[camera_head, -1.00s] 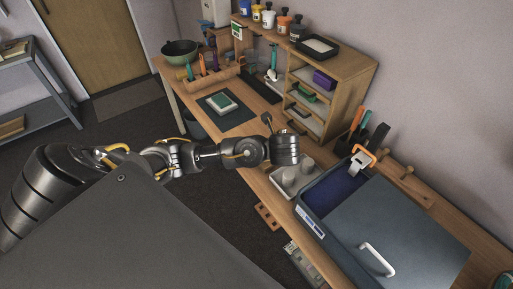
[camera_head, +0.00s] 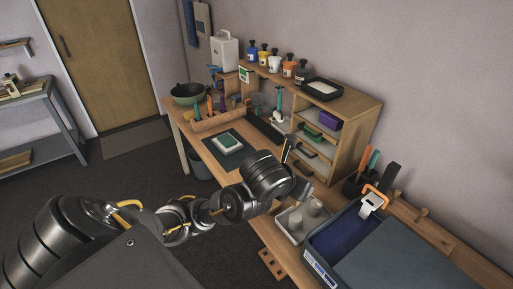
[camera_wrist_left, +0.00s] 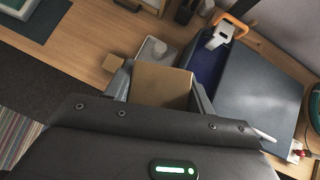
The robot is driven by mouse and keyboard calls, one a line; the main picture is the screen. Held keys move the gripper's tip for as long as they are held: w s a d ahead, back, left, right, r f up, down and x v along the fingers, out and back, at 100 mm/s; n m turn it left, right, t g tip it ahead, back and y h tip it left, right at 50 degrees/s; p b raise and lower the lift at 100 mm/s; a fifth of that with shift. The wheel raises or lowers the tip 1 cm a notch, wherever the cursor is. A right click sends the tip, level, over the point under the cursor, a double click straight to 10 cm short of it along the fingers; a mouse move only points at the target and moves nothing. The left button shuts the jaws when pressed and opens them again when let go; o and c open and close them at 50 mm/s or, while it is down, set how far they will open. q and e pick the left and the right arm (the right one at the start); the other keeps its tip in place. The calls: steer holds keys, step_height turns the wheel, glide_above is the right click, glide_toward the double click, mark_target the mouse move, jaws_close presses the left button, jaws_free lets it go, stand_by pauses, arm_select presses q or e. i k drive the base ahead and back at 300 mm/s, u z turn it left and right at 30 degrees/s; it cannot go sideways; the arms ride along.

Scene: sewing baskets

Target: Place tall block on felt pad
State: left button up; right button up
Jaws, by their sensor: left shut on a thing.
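A tan block (camera_wrist_left: 162,84) is between the two fingers of my left gripper (camera_wrist_left: 160,92) in the left wrist view; its lower part is hidden by the gripper body. In the head view my left gripper (camera_head: 301,188) hangs over the bench beside the grey tray, and the held block cannot be made out clearly. The dark felt pad (camera_head: 236,158) lies flat on the bench, left of and beyond the gripper. A white and green item (camera_head: 227,142) lies on it. The pad's corner also shows at the upper left of the wrist view (camera_wrist_left: 42,22). My right gripper is out of view.
A grey tray (camera_head: 283,225) with pale round pieces stands beside the blue-lined box (camera_head: 322,263). A small wooden cube (camera_wrist_left: 113,63) lies on the bench. A wooden shelf unit (camera_head: 360,118) stands behind.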

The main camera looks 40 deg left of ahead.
mark_target(227, 139)
steer(key=k, duration=1.25)
steer(key=u, duration=0.35)
steer(key=i, duration=0.35)
steer(key=u, duration=0.9)
steer(key=i, duration=1.45)
steer(key=z, duration=0.8)
steer(key=i, duration=0.45)
steer(key=z, duration=0.45)
